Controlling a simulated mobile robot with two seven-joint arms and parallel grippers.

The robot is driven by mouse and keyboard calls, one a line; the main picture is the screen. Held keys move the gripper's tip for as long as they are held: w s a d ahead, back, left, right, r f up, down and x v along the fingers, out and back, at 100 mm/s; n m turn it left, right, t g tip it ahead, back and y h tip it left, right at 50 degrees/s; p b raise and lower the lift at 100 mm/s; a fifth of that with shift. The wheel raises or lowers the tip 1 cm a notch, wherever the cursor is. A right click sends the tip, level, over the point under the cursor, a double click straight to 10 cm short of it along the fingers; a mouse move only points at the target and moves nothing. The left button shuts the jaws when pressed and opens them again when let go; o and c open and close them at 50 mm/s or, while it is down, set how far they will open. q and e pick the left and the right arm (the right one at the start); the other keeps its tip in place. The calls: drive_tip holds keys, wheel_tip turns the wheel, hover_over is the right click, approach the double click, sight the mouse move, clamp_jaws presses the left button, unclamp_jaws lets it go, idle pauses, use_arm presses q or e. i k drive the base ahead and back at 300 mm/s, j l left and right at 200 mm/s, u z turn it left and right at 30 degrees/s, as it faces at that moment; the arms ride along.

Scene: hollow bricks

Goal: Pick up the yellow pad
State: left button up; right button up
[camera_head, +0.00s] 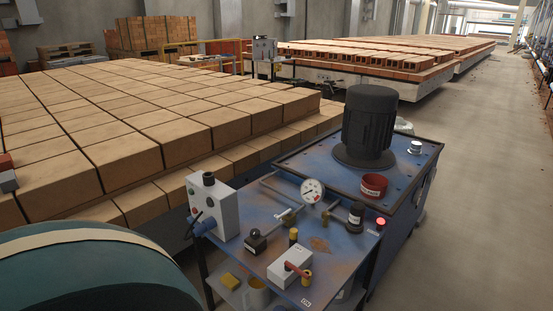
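A small yellow pad (230,281) lies on the lower shelf of the blue metal stand, low in the head view. It is left of a cream mug (256,294), whose lower part is cut off by the frame. The stand's blue top (322,240) is above and to the right of the pad. Neither of my grippers is in view.
The stand's top carries a grey control box (213,207), a pressure gauge (312,191) and a red-levered box (290,268). A dark motor (369,122) stands behind. Stacked bricks (150,140) fill the left. The floor at right (480,190) is clear.

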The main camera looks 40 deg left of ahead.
sight(230, 282)
drive_tip(key=u, duration=1.9)
